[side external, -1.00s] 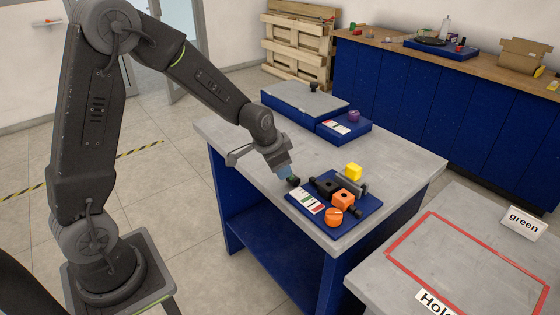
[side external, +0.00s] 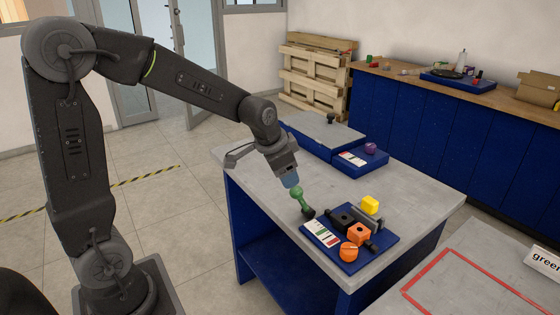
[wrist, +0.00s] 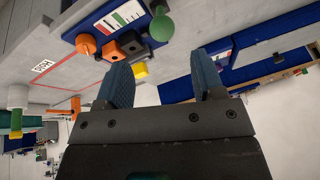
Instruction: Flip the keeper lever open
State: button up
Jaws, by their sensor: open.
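A blue board (side external: 375,246) at the table's front corner carries the fixture. A green knobbed handle (side external: 297,193) stands up, slightly tilted, from a dark foot (side external: 308,213) at the board's left edge. It looks like the lever, but I cannot confirm that. In the wrist view the green knob (wrist: 140,70) lies beyond the fingers, near their gap. My gripper (side external: 291,181) is just above the handle's top. In the wrist view its jaws (wrist: 165,75) are open, with nothing clearly between them. Whether a finger touches the knob cannot be told.
The board also holds a striped white label (side external: 321,233), a black block (side external: 342,217), an orange block (side external: 359,233) and an orange knob (side external: 348,251). A second blue unit (side external: 362,158) stands farther back. Table between is clear.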

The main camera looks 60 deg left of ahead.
jog(key=v, duration=0.3)
jog(key=shift+s+r, duration=0.15)
jog(key=shift+r, duration=0.1)
jog(key=shift+c, duration=0.6)
jog(key=w+r+g, duration=0.1)
jog(key=w, duration=0.2)
jog(key=w+a+r+n+g, duration=0.1)
jog(key=w+g, duration=0.1)
jog(key=w, duration=0.2)
jog(key=w+a+r+n+g+h, duration=0.1)
jog(key=w+r, duration=0.1)
jog(key=w, duration=0.2)
jog(key=shift+a+g, duration=0.25)
jog(key=shift+g, duration=0.05)
grip_shut()
jog(key=g, duration=0.1)
send_over(302, 201)
jog(key=a, duration=0.1)
jog(key=shift+n+h, duration=0.3)
jog(key=shift+n, duration=0.1)
jog(key=shift+w+a+f, duration=0.1)
jog(key=shift+w+f, duration=0.05)
jog(key=shift+f, duration=1.8)
jog(key=shift+w+a+f, duration=0.1)
jog(key=shift+f, duration=1.9)
jog(key=shift+w+f, duration=0.15)
jog(key=shift+f, duration=1.8)
